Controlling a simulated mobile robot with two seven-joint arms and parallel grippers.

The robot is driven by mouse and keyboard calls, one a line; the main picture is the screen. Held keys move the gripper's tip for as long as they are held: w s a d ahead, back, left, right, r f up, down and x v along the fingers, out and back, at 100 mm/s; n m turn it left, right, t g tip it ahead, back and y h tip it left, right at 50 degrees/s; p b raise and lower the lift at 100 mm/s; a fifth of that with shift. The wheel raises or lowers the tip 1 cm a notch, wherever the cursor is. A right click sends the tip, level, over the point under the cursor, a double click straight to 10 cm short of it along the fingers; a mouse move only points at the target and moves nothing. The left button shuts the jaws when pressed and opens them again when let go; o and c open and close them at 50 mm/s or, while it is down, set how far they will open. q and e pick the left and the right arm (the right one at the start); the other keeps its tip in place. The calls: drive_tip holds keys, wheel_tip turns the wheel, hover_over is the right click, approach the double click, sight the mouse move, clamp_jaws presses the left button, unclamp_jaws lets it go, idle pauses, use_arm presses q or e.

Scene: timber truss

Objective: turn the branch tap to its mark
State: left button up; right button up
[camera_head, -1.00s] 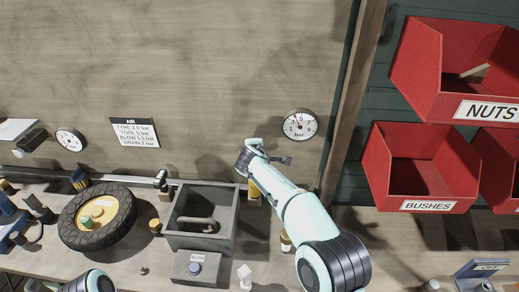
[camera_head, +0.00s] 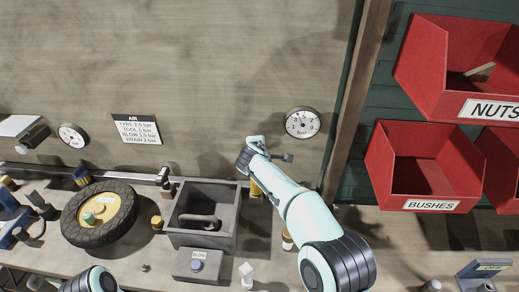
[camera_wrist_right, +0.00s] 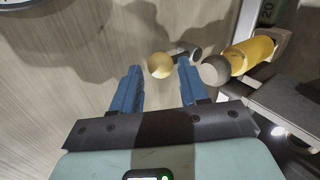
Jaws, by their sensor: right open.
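My right arm reaches up from the bottom of the head view, its wrist in front of the back wall below the round gauge (camera_head: 303,122). In the right wrist view my right gripper (camera_wrist_right: 158,80) is open, with its two blue fingers apart. A brass ball (camera_wrist_right: 160,65) shows between and just beyond the fingertips. A dark stub (camera_wrist_right: 186,51) and a grey rounded knob (camera_wrist_right: 215,70) are beside it, near the right finger. A yellow cylindrical fitting (camera_wrist_right: 249,54) lies further right. I cannot tell which part is the tap's handle, or see its mark. Only part of my left arm shows at bottom left.
A grey open box (camera_head: 205,240) and a block with a blue button (camera_head: 197,265) stand on the bench. A tyre (camera_head: 90,236) lies to their left. Red bins (camera_head: 432,205) hang at right beside a wooden post (camera_head: 350,110). An air-pressure sign (camera_head: 137,129) is on the wall.

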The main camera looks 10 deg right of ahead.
use_arm(q)
drive_tip(key=f+b, duration=0.1)
drive_tip(key=s+f+b, duration=0.1)
drive_tip(key=f, duration=0.1)
drive_tip(key=shift+s+f+b, duration=0.1)
drive_tip(key=shift+s+b, duration=0.1)
drive_tip(key=shift+b, duration=0.1)
use_arm(e)
drive_tip(key=v, duration=1.2)
drive_tip(key=shift+s, duration=0.15)
